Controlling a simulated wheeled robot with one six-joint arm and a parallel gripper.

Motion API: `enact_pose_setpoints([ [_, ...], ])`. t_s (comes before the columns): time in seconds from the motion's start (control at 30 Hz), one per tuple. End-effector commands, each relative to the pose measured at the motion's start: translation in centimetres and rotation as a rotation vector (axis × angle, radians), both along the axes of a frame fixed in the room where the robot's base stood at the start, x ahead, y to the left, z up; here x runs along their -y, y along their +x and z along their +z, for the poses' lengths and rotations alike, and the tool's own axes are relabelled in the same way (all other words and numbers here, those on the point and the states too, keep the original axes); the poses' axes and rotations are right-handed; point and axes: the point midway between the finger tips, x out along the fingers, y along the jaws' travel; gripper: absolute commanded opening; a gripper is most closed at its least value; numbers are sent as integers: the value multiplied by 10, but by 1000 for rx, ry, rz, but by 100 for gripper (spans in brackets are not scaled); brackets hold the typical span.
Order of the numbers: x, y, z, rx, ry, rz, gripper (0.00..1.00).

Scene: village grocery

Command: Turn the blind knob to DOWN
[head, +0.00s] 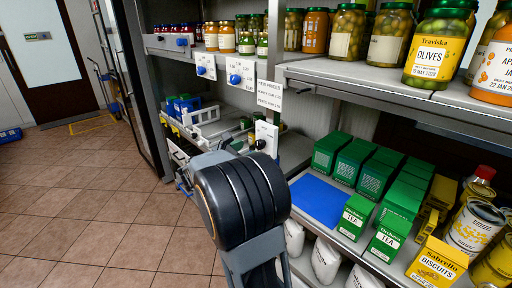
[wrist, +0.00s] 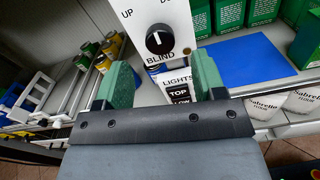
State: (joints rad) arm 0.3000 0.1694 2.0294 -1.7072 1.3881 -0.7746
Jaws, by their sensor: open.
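The blind knob (wrist: 159,41) is a round black knob with a white pointer line, on a white panel (wrist: 188,20) marked UP, BLIND and a partly cut-off word starting "DO". The pointer seems to point up and slightly left, toward the UP side. In the head view the knob (head: 261,144) shows small and dark just beyond my arm. My gripper (wrist: 164,70) is open, its two green fingers wide apart and empty. The knob appears ahead of the fingertips, between them in the picture, and apart from them. My arm hides the gripper in the head view.
A LIGHTS label (wrist: 178,78) is below the knob, between my fingers. A blue mat (head: 318,198) and green tea boxes (head: 356,214) lie right of the panel. Other panels carry blue knobs (head: 235,79). A shelf with jars (head: 388,38) overhangs. Tiled floor at left is free.

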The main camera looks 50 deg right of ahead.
Motion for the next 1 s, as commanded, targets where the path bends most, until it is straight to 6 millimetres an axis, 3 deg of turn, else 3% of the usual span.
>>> enact_pose_setpoints([
  [0.1, 20, -2, 0, 1, 0, -3, 63],
  [0.3, 41, -3, 0, 1, 1, -1, 63],
  [0.77, 50, -3, 0, 1, 2, 1, 63],
  [1.0, 50, -3, 0, 1, 2, 1, 43],
])
